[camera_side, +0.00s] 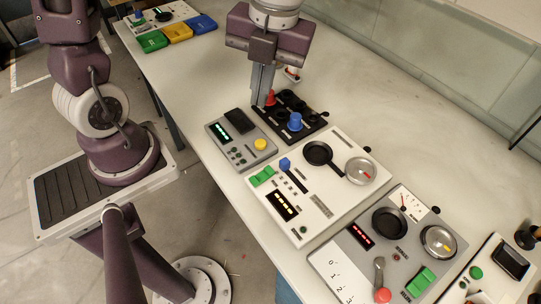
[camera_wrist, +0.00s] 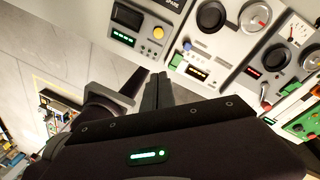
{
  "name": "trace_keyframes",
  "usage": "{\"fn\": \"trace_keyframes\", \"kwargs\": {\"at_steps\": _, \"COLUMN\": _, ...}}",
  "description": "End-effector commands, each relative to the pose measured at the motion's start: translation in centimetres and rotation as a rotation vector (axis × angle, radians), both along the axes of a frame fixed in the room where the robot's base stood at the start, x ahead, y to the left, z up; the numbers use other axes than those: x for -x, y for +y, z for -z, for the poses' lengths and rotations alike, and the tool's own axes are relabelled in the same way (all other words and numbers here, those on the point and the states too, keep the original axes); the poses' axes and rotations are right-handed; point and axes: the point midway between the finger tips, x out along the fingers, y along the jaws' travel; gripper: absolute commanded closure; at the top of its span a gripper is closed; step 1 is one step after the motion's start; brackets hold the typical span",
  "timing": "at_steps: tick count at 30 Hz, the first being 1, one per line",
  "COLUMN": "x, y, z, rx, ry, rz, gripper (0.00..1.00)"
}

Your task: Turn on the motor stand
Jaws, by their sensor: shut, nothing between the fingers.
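My gripper (camera_side: 260,101) is shut and empty, pointing down by the black panel with a red knob (camera_side: 270,98) and a blue knob (camera_side: 295,122). The wrist view shows its fingers (camera_wrist: 158,76) together. No readable label tells which unit is the motor stand. A white unit (camera_side: 330,207) has a green switch (camera_side: 262,176), a blue slider knob (camera_side: 285,164), a lit amber display and a dial. A grey unit (camera_side: 345,268) has a lit red display, a red-tipped lever (camera_side: 382,294), a green switch (camera_side: 420,281) and a dial.
A small grey box (camera_side: 240,140) with a green display and yellow knob (camera_side: 260,144) stands left of the black panel. Another white panel (camera_side: 500,276) is at the near right. Green, yellow and blue bins (camera_side: 178,33) sit at the far end.

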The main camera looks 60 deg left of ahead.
Motion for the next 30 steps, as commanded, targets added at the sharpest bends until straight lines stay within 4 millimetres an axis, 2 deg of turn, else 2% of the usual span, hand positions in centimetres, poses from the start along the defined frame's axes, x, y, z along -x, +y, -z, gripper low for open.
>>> {"fn": "trace_keyframes", "kwargs": {"at_steps": 1, "x": -0.6, "y": -0.6, "z": 0.6, "rx": 0.047, "ry": 0.052, "rz": 0.149, "gripper": 1.0}}
{"fn": "trace_keyframes", "kwargs": {"at_steps": 4, "x": -1.4, "y": -1.7, "z": 1.3, "rx": 0.139, "ry": 0.119, "rz": 0.423, "gripper": 1.0}}
{"fn": "trace_keyframes", "kwargs": {"at_steps": 6, "x": -1.7, "y": -2.2, "z": 1.6, "rx": 0.186, "ry": 0.141, "rz": 0.543, "gripper": 1.0}}
{"fn": "trace_keyframes", "kwargs": {"at_steps": 9, "x": -2.0, "y": -2.5, "z": 1.7, "rx": 0.219, "ry": 0.154, "rz": 0.631, "gripper": 1.0}}
{"fn": "trace_keyframes", "kwargs": {"at_steps": 20, "x": -1.9, "y": -2.6, "z": 2.1, "rx": 0.223, "ry": 0.156, "rz": 0.647, "gripper": 1.0}}
{"fn": "trace_keyframes", "kwargs": {"at_steps": 23, "x": -1.5, "y": -2.6, "z": 3.3, "rx": 0.223, "ry": 0.158, "rz": 0.646, "gripper": 1.0}}
{"fn": "trace_keyframes", "kwargs": {"at_steps": 30, "x": -0.3, "y": -2.6, "z": 8.3, "rx": 0.223, "ry": 0.161, "rz": 0.647, "gripper": 1.0}}
